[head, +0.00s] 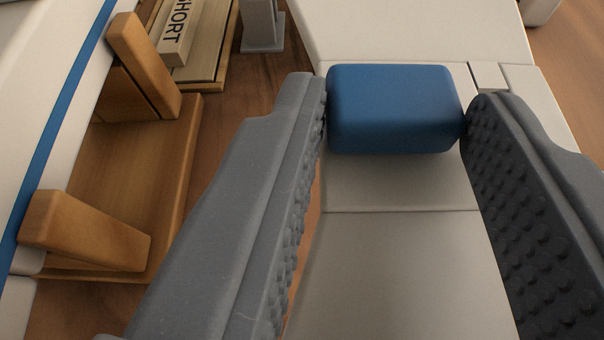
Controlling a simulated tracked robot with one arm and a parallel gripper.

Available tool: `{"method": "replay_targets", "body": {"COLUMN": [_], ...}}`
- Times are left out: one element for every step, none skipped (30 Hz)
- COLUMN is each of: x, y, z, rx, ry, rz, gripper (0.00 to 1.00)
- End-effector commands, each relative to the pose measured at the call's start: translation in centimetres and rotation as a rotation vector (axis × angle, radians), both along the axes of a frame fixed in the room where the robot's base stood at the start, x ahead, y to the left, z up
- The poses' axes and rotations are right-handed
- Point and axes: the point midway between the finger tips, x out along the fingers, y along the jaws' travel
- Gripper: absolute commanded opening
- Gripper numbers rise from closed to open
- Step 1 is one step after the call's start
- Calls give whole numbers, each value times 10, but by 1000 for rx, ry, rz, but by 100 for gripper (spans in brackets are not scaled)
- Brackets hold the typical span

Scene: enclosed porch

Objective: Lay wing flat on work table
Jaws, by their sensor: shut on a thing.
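A pale off-white panel, which looks like the wing (395,265), runs from the bottom of the head view to the top. It has thin seam lines and a small flap-like section at the right. A blue rounded block (394,110) sits on it. My gripper (396,98) is shut on the block, one grey ribbed finger on each side. The brown wood work table (565,50) shows beyond the panel's edges. The panel looks roughly level, but I cannot tell whether it touches the table. My fingers hide part of its sides.
At left, a wooden cradle (150,185) with angled posts stands beside a white body with a blue stripe (60,120). A wooden tray (215,70) holds a block marked "SHORT" (180,30). A grey stand (262,30) is near the panel's upper left edge.

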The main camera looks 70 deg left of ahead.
Motion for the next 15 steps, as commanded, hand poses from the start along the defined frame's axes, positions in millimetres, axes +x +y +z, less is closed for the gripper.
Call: {"method": "replay_targets", "body": {"x": [0, 0, 0, 0, 0, 0, 0, 0, 0, 0, 0, 0, 0, 0, 0], "y": [0, 0, 0, 0, 0, 0, 0, 0, -1, -1, -1, -1, -1, -1, -1], "z": [-2, -2, -3, -4, -5, -7, -9, -10, -13, -15, -17, -20, -22, -25, -27], "rx": [0, -1, -1, -1, -1, -1, -1, 0, -1, 0, -1, 0, 0, 0, -1], "ry": [0, -1, -1, -1, -2, -2, -2, -2, -2, -2, -2, -3, -3, -3, -2], "rz": [2, 3, 2, 2, 1, 1, 1, 1, 0, 0, 0, -1, -1, -1, -1], "gripper": [26, 26, 26, 26, 26, 26, 26, 26, 26, 26, 26, 26, 26, 26, 26]}}
